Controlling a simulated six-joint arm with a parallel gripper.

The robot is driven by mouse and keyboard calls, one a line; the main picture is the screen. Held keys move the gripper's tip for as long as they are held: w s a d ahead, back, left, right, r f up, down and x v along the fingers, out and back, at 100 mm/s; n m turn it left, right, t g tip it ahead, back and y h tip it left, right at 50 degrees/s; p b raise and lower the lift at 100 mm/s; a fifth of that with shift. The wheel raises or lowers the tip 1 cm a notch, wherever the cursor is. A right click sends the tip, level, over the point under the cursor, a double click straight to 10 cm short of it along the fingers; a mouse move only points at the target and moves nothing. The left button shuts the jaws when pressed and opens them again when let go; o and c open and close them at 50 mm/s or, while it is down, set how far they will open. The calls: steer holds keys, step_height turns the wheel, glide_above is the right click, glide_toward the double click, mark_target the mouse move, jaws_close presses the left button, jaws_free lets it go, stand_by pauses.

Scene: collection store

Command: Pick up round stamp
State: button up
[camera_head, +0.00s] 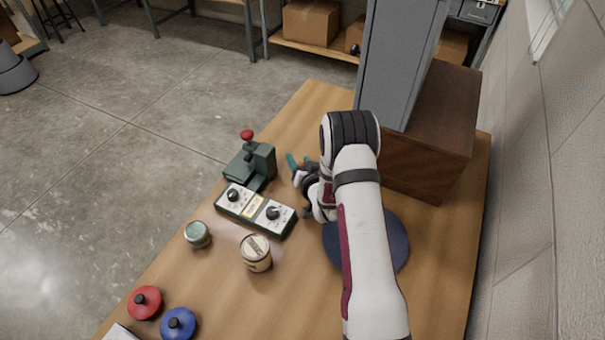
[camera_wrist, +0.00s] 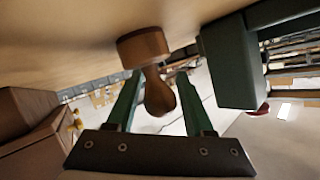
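The round stamp (camera_wrist: 144,46) is brown wood, with a round base and a knobbed handle. In the wrist view it stands with its base at the tabletop, which fills the top of that view. My gripper (camera_wrist: 160,80) is open, with one green finger on each side of the stamp's handle. Small gaps seem to show between fingers and handle. In the head view my gripper (camera_head: 299,163) is low over the table, right of the green press, and I cannot make out the stamp there; my arm and gripper likely cover it.
The green press (camera_head: 250,163), also in the wrist view (camera_wrist: 228,62), stands close to my gripper. A dial box (camera_head: 255,210), green jar (camera_head: 197,235), labelled tin (camera_head: 256,254) and red (camera_head: 145,303) and blue (camera_head: 178,324) knobbed pieces lie nearer. A brown cabinet (camera_head: 432,130) stands right.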

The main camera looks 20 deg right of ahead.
jaws_close()
